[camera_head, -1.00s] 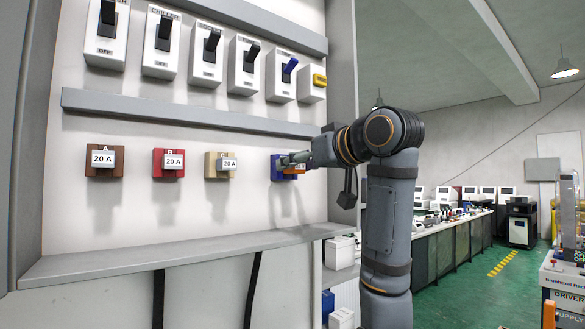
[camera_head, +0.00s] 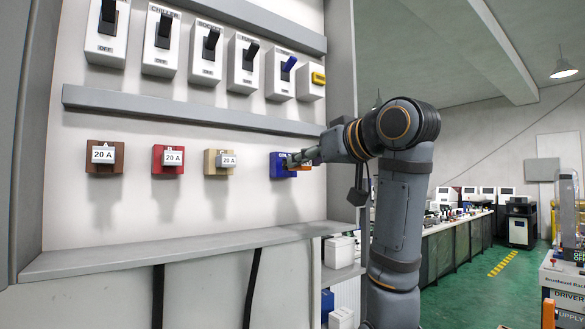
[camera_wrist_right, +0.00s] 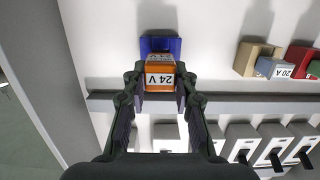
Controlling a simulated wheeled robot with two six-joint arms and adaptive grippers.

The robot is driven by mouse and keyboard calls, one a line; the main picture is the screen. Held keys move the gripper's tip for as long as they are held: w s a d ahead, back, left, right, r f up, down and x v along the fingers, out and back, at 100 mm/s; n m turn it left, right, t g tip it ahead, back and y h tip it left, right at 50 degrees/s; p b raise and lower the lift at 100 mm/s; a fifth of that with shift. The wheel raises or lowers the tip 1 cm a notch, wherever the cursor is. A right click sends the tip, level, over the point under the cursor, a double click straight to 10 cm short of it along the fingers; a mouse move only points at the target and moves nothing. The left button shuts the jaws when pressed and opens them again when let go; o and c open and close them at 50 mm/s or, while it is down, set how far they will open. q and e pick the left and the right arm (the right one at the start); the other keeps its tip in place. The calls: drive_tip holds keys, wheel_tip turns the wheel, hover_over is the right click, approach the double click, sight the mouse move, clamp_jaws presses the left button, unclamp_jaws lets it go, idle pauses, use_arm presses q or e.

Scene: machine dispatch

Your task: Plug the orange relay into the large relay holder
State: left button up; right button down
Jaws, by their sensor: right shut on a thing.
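The orange relay (camera_wrist_right: 160,77), labelled 24 V, is between the fingertips of my right gripper (camera_wrist_right: 160,85) in the right wrist view. The gripper is shut on it. Beyond it is a blue relay holder (camera_wrist_right: 160,44) on the panel, and the relay is in front of its face. I cannot tell how far the relay sits in the holder. In the head view the blue holder (camera_head: 278,165) is at the right end of the row. My right gripper (camera_head: 296,160) partly covers it and the orange relay (camera_head: 304,167). My left gripper is not in view.
A grey rail (camera_head: 190,112) and several switches are above. A grey ledge (camera_head: 150,256) juts out below.

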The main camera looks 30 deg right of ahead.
drive_tip(key=s, duration=0.2)
drive_tip(key=shift+s+d+b, duration=0.1)
drive_tip(key=shift+s+b, duration=0.2)
drive_tip(key=shift+b, duration=0.1)
idle(0.3)
wheel_tip(320, 180, up, 8)
drive_tip(key=p, duration=0.8)
drive_tip(key=shift+r, duration=0.25)
idle(0.3)
